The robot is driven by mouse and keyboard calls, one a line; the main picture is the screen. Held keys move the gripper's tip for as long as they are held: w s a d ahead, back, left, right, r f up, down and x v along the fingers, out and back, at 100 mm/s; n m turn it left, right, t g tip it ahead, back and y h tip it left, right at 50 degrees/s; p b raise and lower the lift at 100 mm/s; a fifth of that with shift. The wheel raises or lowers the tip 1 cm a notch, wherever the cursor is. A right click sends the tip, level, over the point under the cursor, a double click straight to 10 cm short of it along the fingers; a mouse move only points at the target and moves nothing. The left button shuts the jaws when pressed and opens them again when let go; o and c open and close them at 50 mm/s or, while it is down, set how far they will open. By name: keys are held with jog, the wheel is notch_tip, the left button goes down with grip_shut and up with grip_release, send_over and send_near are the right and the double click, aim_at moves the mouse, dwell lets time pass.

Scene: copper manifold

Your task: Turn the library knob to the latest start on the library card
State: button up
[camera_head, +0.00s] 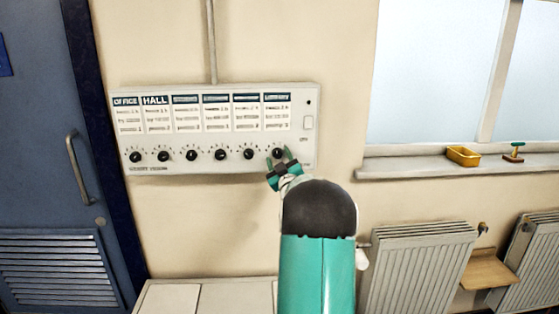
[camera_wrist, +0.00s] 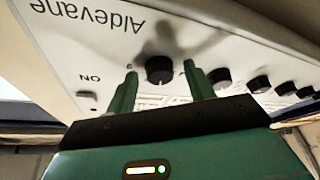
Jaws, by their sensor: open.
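The library knob (camera_head: 278,152) is the black round knob at the right end of the row on the white control panel (camera_head: 220,163). It also shows in the wrist view (camera_wrist: 159,69), upside down. The library card (camera_head: 277,113) hangs above it with a dark blue header; its small lines are too blurred to read. My gripper (camera_head: 281,161) is open at the knob. In the wrist view its two green fingers (camera_wrist: 160,76) stand on either side of the knob, with visible gaps. The knob's exact setting cannot be told.
Several like knobs (camera_head: 221,154) sit in the row to the left, under cards such as the hall card (camera_head: 157,114). A blue door (camera_head: 40,170) is at left. A windowsill (camera_head: 420,164) with a yellow tray (camera_head: 463,156) and radiators (camera_head: 418,268) are at right.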

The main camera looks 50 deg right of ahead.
jog(key=shift+c, duration=0.2)
jog(key=c, duration=0.9)
jog(key=shift+m, duration=0.3)
jog(key=m+g+h, duration=0.1)
jog(key=m, duration=0.2)
jog(key=m+h, duration=0.2)
jog(key=shift+w+a+f+m+g, duration=0.15)
jog(key=shift+a+m+g, duration=0.05)
jog(key=shift+m+g, duration=0.2)
jog(key=m+g+h, duration=0.1)
jog(key=m, duration=0.2)
jog(key=m+g+h, duration=0.1)
jog(key=m, duration=0.3)
jog(key=shift+w+a+g, duration=0.1)
jog(key=shift+w+g, duration=0.05)
jog(key=shift+g, duration=0.25)
jog(key=m+g, duration=0.1)
jog(key=m, duration=0.2)
jog(key=m+g+h, duration=0.1)
jog(key=m+g, duration=0.1)
jog(key=m, duration=0.1)
jog(key=shift+w+a+r, duration=0.15)
jog(key=shift+r, duration=0.05)
jog(key=shift+r+m+g, duration=0.1)
jog(key=shift+m+g, duration=0.45)
jog(key=shift+m, duration=0.85)
jog(key=shift+m+g, duration=0.55)
jog(key=shift+m, duration=0.85)
